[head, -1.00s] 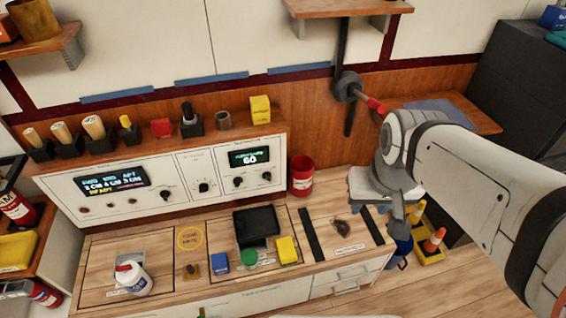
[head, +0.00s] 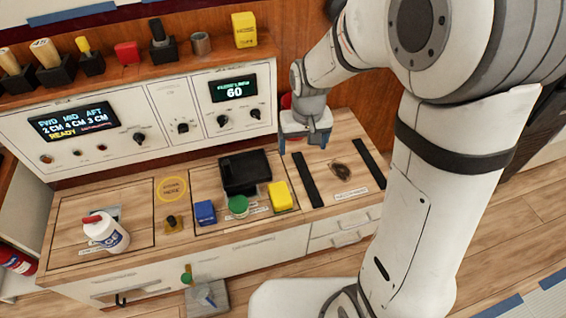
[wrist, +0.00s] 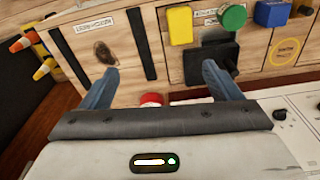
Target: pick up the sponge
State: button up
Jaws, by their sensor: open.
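A yellow block (head: 279,196), which looks like the sponge, lies on the wooden counter, right of a green round lid (head: 238,206). It also shows at the top of the wrist view (wrist: 180,25). My gripper (head: 304,146) is above the back of the counter, beyond the block and slightly to its right. In the wrist view my gripper (wrist: 160,84) has its two blue fingers spread apart with nothing held between them. The block is clear of the fingers.
A black tray (head: 245,172) stands behind the lid, and a blue block (head: 205,212) lies left of it. A white bottle (head: 105,232) stands at the left. The control panel (head: 160,118) rises behind. A red can (wrist: 151,99) is close below my fingers.

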jog(key=n+g+b, duration=0.1)
jog(key=b, duration=0.7)
send_over(280, 192)
jog(key=f, duration=1.5)
jog(key=w+f, duration=0.1)
jog(key=f, duration=0.7)
jog(key=shift+a, duration=0.1)
jog(key=f, duration=0.1)
jog(key=f+b, duration=0.1)
jog(key=f, duration=0.1)
jog(key=s+f+b, duration=0.1)
jog(key=f, duration=0.1)
jog(key=shift+f, duration=0.25)
jog(key=shift+r, duration=0.1)
jog(key=shift+c, duration=0.6)
jog(key=c, duration=0.9)
jog(key=shift+c, duration=0.2)
notch_tip(280, 192, up, 10)
jog(key=p, duration=0.3)
jog(key=shift+p, duration=0.3)
